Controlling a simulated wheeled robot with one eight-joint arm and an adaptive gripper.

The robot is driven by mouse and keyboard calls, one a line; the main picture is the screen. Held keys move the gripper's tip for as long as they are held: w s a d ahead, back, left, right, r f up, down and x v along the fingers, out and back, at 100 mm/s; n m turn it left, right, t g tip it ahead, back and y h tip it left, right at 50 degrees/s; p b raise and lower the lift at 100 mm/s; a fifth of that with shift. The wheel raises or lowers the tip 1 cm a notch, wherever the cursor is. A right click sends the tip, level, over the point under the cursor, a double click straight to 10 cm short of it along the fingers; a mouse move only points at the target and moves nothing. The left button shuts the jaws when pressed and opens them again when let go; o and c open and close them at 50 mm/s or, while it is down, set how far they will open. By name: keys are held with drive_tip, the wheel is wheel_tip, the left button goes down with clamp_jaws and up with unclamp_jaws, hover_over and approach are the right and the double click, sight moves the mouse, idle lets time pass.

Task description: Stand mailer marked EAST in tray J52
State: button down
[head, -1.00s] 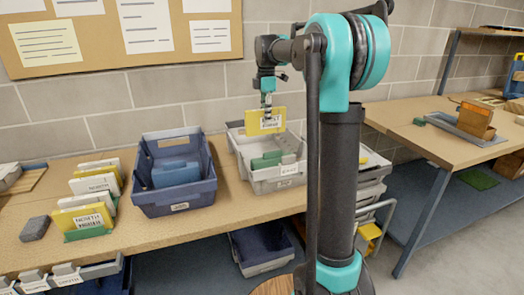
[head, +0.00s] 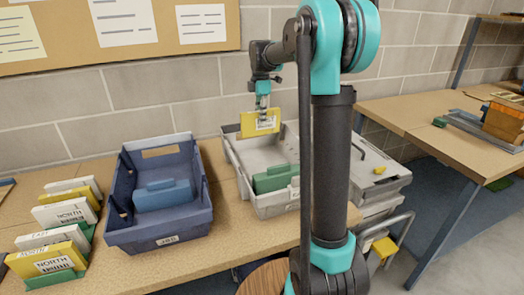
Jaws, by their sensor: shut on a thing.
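My gripper (head: 263,106) is shut on a yellow mailer (head: 258,124) with a white label, held upright above the far part of a grey tray (head: 266,208). The print on the held mailer is too small to read surely. The grey tray holds a green block-like holder (head: 272,180); my arm covers part of the tray's right side and its label.
Several yellow and white mailers (head: 66,212) stand in a row at the left of the bench (head: 225,238), some marked NORTH. A grey lidded bin (head: 378,168) stands right of my arm. Another bench (head: 420,110) is at the right.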

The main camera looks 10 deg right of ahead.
wheel_tip(320, 180, down, 13)
drive_tip(key=shift+f, duration=0.2)
idle(0.3)
drive_tip(key=shift+f, duration=0.15)
drive_tip(key=c, duration=1.4)
unclamp_jaws()
wheel_tip(320, 180, up, 12)
drive_tip(key=shift+r, duration=0.2)
